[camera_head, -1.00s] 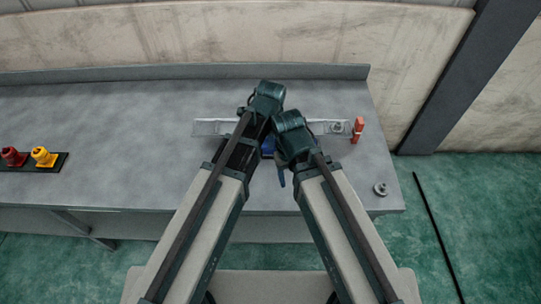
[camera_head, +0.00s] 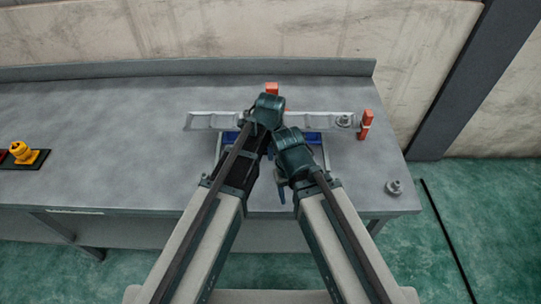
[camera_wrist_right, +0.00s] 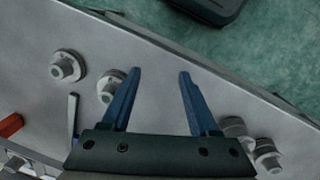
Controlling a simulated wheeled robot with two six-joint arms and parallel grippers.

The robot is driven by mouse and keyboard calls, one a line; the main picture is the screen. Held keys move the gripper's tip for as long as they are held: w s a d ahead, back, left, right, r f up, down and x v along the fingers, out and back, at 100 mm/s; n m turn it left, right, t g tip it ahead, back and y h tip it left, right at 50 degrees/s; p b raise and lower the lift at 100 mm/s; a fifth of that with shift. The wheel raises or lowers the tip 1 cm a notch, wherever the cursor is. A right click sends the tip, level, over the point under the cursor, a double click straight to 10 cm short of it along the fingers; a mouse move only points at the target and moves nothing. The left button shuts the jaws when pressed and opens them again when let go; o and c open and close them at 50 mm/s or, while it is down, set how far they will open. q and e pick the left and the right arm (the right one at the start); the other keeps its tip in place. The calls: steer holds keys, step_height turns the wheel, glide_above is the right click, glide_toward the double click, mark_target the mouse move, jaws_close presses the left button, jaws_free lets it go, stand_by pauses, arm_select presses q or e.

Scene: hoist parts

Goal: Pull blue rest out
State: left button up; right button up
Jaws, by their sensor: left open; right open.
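The blue rest (camera_head: 313,138) lies on the bench under and in front of a long metal rail. Blue shows on both sides of my wrists, which hide its middle. My left gripper (camera_head: 271,155) is at the middle of it, largely hidden between the two wrists. Whether it touches the rest cannot be told. My right gripper's two blue fingers stand apart and empty in the right wrist view (camera_wrist_right: 155,100), above the bench near its front edge.
The metal rail (camera_head: 205,121) spans behind my wrists, with orange blocks behind it (camera_head: 271,89) and at its right end (camera_head: 366,123). A metal nut (camera_head: 393,187) lies near the front right corner. A yellow part (camera_head: 22,152) stands far left.

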arm_select(q)
steer(key=shift+f, duration=0.2)
steer(key=shift+c, duration=0.2)
jaws_close()
stand_by(1.2)
